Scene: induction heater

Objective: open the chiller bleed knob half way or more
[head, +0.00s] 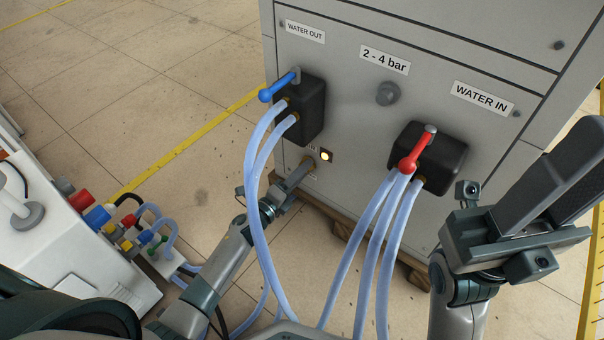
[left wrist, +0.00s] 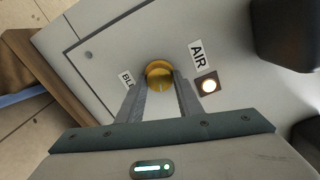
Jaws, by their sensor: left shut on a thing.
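The chiller bleed knob is a round brass knob (left wrist: 159,75) low on the grey cabinet front. In the left wrist view it sits between a label reading "BLE" (left wrist: 127,80), partly hidden, and an "AIR" label (left wrist: 197,56). My left gripper (left wrist: 160,92) has its two fingers on either side of the knob and is shut on it. In the head view my left gripper (head: 303,170) reaches the panel's lower left and mostly hides the knob. How far the knob is turned cannot be told. My right gripper (head: 555,180) is raised at the right, apart from the cabinet.
A lit indicator (head: 326,156) is just right of the knob. A blue-handled valve (head: 280,86) is above, and a red-handled valve (head: 415,150) is to the right. Pale hoses (head: 262,190) hang near my left arm. A white unit (head: 60,240) with coloured connectors stands at left.

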